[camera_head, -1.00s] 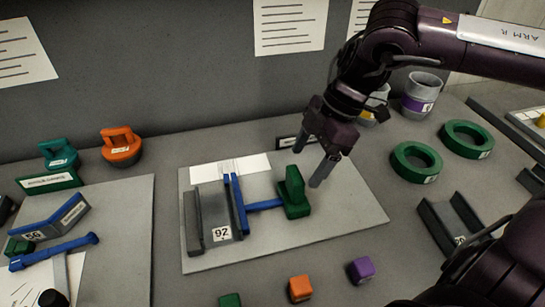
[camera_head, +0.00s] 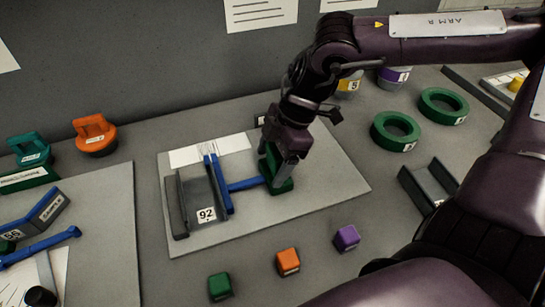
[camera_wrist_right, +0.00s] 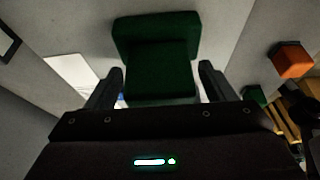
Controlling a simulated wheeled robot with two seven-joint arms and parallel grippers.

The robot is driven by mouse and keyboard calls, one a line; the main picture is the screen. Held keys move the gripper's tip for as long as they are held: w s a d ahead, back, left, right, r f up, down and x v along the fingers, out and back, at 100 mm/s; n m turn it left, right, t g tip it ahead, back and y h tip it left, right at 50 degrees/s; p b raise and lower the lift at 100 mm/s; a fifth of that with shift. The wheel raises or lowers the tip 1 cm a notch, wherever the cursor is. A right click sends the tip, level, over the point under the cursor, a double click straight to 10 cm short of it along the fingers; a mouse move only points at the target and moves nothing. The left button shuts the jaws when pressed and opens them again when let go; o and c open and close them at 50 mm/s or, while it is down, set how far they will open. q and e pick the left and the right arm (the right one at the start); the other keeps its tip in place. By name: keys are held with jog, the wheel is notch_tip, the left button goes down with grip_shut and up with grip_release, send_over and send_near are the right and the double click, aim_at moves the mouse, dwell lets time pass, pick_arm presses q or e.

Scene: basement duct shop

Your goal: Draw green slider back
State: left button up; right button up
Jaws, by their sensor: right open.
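The green slider (camera_head: 277,181) sits on a light grey board (camera_head: 325,190), at the right end of a blue bar (camera_head: 244,184). The bar joins it to a blue plate (camera_head: 217,184) beside a dark grey channel (camera_head: 190,203) labelled 92. My right gripper (camera_head: 281,168) is down at the slider, its fingers partly hiding it. In the right wrist view the green slider (camera_wrist_right: 158,55) stands between the two open fingers (camera_wrist_right: 162,88), with a gap on each side. My left gripper is not in view.
Green (camera_head: 219,286), orange (camera_head: 287,262) and purple (camera_head: 346,238) cubes stand in front of the board. Two green rings (camera_head: 395,131) and a grey channel piece (camera_head: 428,184) lie to the right. Orange (camera_head: 95,135) and teal (camera_head: 29,149) handled pieces stand at the left.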

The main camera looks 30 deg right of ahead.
jog(key=shift+c, duration=0.3)
jog(key=c, duration=1.3)
jog(key=d+p, duration=0.2)
jog(key=d, duration=0.1)
jog(key=s+d+p, duration=0.1)
jog(key=d+p, duration=0.1)
jog(key=d, duration=0.1)
jog(key=s+d+r+p, duration=0.1)
jog(key=d+p, duration=0.2)
jog(key=shift+d, duration=0.25)
jog(key=shift+d+f, duration=0.15)
jog(key=shift+d, duration=0.1)
jog(key=shift+c, duration=0.2)
jog(key=shift+s+f, duration=0.1)
jog(key=shift+f, duration=0.1)
jog(key=o, duration=1)
jog(key=shift+c, duration=0.2)
jog(key=o, duration=0.4)
jog(key=shift+s+d+f, duration=0.1)
jog(key=shift+s+d, duration=0.05)
jog(key=shift+d, duration=0.05)
jog(key=shift+o, duration=0.2)
